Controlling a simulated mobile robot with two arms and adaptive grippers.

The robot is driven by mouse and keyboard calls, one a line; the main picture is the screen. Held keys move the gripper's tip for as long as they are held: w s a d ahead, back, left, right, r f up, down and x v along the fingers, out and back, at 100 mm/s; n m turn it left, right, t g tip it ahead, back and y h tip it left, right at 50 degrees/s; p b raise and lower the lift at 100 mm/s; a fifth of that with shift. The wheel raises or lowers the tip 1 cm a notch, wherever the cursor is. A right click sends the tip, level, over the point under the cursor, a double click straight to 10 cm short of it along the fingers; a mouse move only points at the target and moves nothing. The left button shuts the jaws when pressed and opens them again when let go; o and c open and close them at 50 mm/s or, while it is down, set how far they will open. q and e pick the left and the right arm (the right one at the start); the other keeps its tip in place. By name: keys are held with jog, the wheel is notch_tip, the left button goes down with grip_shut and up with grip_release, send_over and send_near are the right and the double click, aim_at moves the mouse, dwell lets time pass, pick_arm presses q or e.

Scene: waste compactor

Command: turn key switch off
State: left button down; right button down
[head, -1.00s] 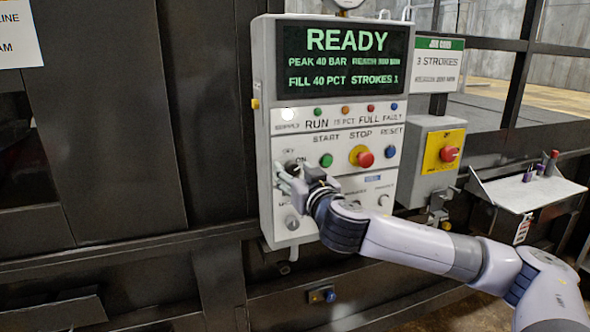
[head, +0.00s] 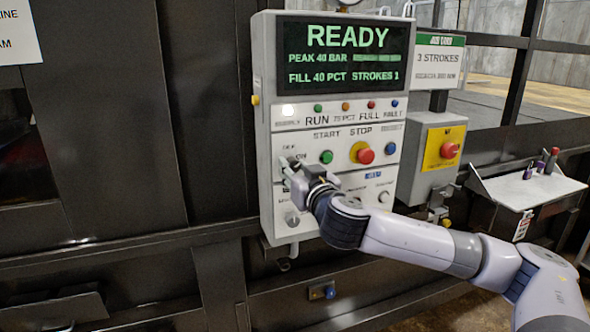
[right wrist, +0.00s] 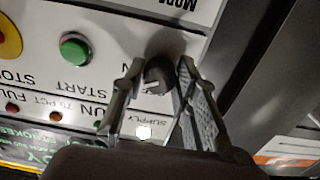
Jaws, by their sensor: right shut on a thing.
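The key switch (right wrist: 158,73) shows in the right wrist view as a small dark round knob on the pale panel face. My right gripper (right wrist: 157,80) has one finger on each side of it and is shut on it. In the head view my right gripper (head: 287,168) is at the left side of the control panel (head: 267,200), below the display, and hides most of the switch. The key's exact angle is hard to tell. The display (head: 345,55) reads READY. My left gripper is not in view.
A green start button (head: 326,157) and a red stop button (head: 365,155) sit right of my gripper. A grey knob (head: 292,219) is below it. A yellow-backed emergency button (head: 449,150) and a small shelf (head: 525,190) are farther right.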

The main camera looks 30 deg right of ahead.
jog(key=n, duration=0.2)
jog(key=shift+n, duration=0.4)
jog(key=n, duration=0.2)
jog(key=shift+n, duration=0.4)
jog(key=n+p, duration=0.1)
jog(key=n, duration=0.5)
jog(key=shift+d, duration=0.1)
jog(key=shift+p, duration=0.3)
jog(key=c, duration=1.2)
grip_release()
jog(key=shift+c, duration=0.2)
